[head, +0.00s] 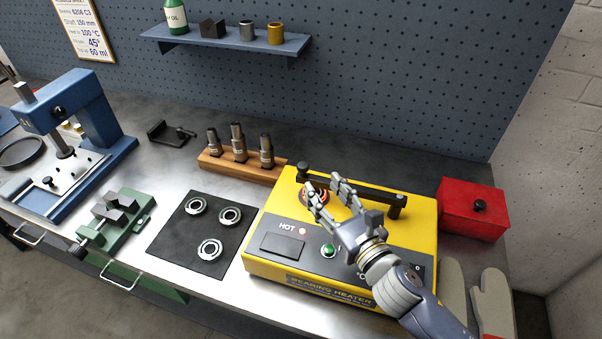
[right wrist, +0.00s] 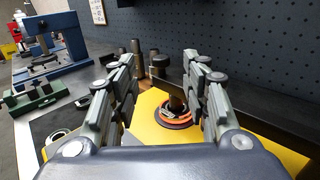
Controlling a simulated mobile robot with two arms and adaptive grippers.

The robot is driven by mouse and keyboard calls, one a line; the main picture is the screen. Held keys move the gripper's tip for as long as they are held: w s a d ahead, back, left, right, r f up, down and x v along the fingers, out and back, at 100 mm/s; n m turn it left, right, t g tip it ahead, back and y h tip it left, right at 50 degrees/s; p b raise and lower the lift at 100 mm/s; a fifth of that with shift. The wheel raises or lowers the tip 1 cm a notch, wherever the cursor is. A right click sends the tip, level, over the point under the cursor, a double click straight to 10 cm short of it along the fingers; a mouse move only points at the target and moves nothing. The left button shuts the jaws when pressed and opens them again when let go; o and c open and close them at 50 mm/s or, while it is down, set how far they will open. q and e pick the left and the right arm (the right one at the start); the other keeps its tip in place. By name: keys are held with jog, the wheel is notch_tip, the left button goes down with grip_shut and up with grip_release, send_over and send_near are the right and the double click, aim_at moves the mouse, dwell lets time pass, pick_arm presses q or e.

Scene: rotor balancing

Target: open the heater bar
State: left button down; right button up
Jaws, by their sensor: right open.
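The yellow bearing heater (head: 270,220) stands on the bench. Its black heater bar (head: 370,190) lies across the top, with a round black knob (head: 302,167) at its left end and a black post (head: 396,207) near its right end. An orange-red ring (head: 313,196) sits under the bar; it also shows in the right wrist view (right wrist: 173,124). My right gripper (head: 323,185) is open above the heater. In the right wrist view, the knob (right wrist: 160,62) and part of the bar (right wrist: 177,85) appear between the open fingers; I cannot tell any contact. My left gripper is out of view.
A black mat (head: 182,246) with bearings lies left of the heater. A wooden block (head: 240,171) with metal tools stands behind. A red box (head: 472,212) and grey gloves (head: 490,300) are at the right. A green vise (head: 115,220) and blue press (head: 95,110) stand left.

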aim_at(306, 170)
jog(key=shift+f+b, duration=0.4)
jog(key=shift+f, duration=0.35)
jog(key=shift+w, duration=0.1)
jog(key=p+x, duration=0.2)
jog(key=x, duration=0.8)
jog(key=shift+w+a+p, duration=0.15)
jog(key=shift+w+p, duration=0.15)
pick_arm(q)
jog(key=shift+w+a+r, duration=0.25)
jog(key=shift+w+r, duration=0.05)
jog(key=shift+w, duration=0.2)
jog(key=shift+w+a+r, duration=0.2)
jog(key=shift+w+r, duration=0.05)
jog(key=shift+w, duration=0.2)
pick_arm(e)
grip_shut()
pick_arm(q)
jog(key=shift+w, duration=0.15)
